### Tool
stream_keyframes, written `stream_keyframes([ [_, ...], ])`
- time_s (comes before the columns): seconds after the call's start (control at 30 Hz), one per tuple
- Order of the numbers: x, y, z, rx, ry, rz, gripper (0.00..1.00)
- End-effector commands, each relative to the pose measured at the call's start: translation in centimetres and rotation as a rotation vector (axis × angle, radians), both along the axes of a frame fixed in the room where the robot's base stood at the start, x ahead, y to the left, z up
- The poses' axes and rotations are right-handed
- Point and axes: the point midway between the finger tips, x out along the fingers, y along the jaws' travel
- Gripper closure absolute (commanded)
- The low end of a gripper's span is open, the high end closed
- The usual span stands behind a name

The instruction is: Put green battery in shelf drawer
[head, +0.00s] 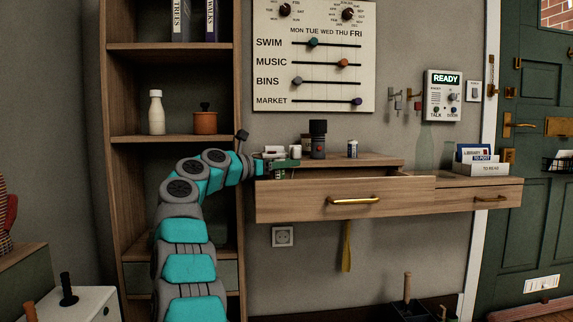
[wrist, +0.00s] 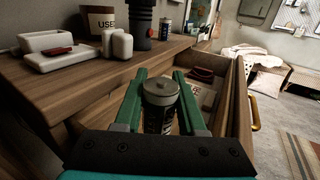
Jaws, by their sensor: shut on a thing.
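My gripper (wrist: 161,88) is shut on an upright battery (wrist: 160,90) with a grey metal top and a dark, lettered side. Its green colour is not clear here, and its lower part is hidden by my gripper. In the head view my gripper (head: 282,163) is at the left end of the wall shelf, behind and above the drawer front. The shelf drawer (head: 345,200) is pulled open. In the wrist view the open drawer (wrist: 238,98) lies below and to the right of the battery, with a dark red item (wrist: 203,73) inside.
On the shelf top stand a white tray (wrist: 60,52) with a red item, white shakers (wrist: 118,42), a pot lettered "USE" (wrist: 99,21), a dark cylinder (head: 318,138) and a small pale-and-blue cylinder (head: 352,149). A tall bookcase (head: 172,92) stands left of the shelf.

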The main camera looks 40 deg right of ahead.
Motion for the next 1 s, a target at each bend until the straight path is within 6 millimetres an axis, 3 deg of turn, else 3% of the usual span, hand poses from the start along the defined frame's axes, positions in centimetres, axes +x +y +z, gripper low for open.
stream_keyframes([
  [0.3, 0.0, -0.1, -0.8, 0.002, 0.002, -0.001, 1.0],
  [0.33, 0.0, -0.1, -0.9, 0.003, 0.003, -0.001, 0.57],
  [0.57, 0.1, -0.1, -1.2, 0.006, 0.005, -0.002, 0.31],
  [0.83, 0.1, -0.2, -1.3, 0.009, 0.007, -0.003, 0.31],
  [1.0, 0.1, -0.3, 0.2, 0.008, 0.007, -0.005, 0.31],
])
